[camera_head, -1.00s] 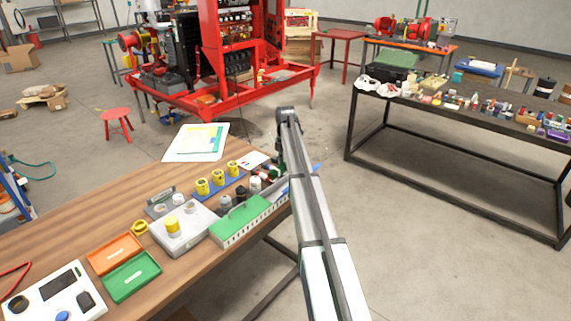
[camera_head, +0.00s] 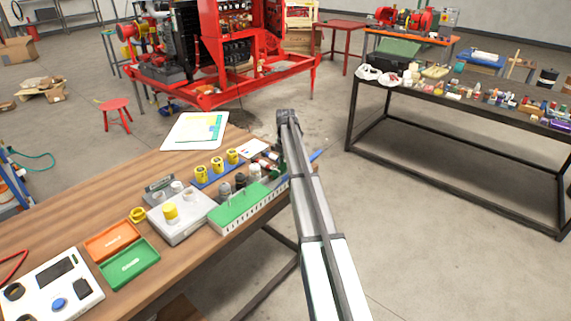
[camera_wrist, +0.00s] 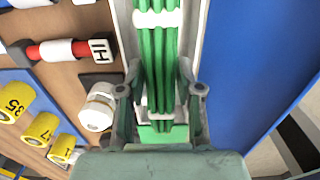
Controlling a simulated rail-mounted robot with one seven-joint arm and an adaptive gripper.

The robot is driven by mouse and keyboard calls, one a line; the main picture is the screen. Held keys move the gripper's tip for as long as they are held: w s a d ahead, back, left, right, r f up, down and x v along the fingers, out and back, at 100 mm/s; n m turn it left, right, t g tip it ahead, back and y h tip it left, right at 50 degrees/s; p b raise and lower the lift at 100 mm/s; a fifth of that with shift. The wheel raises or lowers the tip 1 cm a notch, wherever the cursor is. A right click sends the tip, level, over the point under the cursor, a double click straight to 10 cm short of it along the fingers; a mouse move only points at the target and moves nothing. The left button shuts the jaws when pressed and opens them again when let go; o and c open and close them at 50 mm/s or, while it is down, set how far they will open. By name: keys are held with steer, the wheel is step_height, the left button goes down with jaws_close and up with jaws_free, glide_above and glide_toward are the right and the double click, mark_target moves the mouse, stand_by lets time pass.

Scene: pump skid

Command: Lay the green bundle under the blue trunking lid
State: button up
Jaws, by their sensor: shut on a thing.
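The green bundle (camera_wrist: 160,65), several green strands held by white ties, runs lengthwise in the wrist view along a pale trunking channel (camera_wrist: 199,30). My gripper (camera_wrist: 163,100) has a finger on each side of the bundle and is shut on it. The blue trunking lid (camera_wrist: 250,60) fills the right of the wrist view, beside the channel and not over the bundle. In the head view a bit of blue lid (camera_head: 315,156) shows right of my arm. My arm hides the bundle there. I cannot tell whether the bundle touches the channel floor.
Yellow rolls (camera_wrist: 40,130), a white roll (camera_wrist: 97,108) and a red-and-white marker (camera_wrist: 65,50) lie left of the channel. A grey case (camera_head: 182,217) and trays are further left. Open floor lies right of the bench.

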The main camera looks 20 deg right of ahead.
steer(key=shift+f, duration=0.2)
stand_by(0.5)
steer(key=shift+f, duration=0.35)
steer(key=shift+f+b, duration=0.75)
steer(key=shift+f, duration=1.1)
steer(key=o, duration=1.1)
step_height(320, 180, up, 12)
steer(key=shift+r, duration=0.1)
